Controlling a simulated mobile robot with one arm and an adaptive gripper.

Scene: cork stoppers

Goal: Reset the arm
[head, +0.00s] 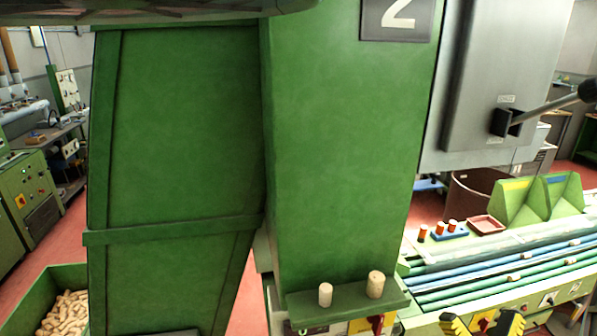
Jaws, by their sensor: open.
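My gripper (482,321) shows only at the bottom edge, right of centre. The gripper is in front of the green machine with the rails, to the right of the ledge with two corks.
Two corks (325,294) (376,285) stand on a green ledge (345,306). A green bin (42,290) of corks is at lower left. Orange-topped corks (438,229) and a reddish tray (486,225) sit beyond blue-green rails (490,272). A lever (550,108) juts out at upper right.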

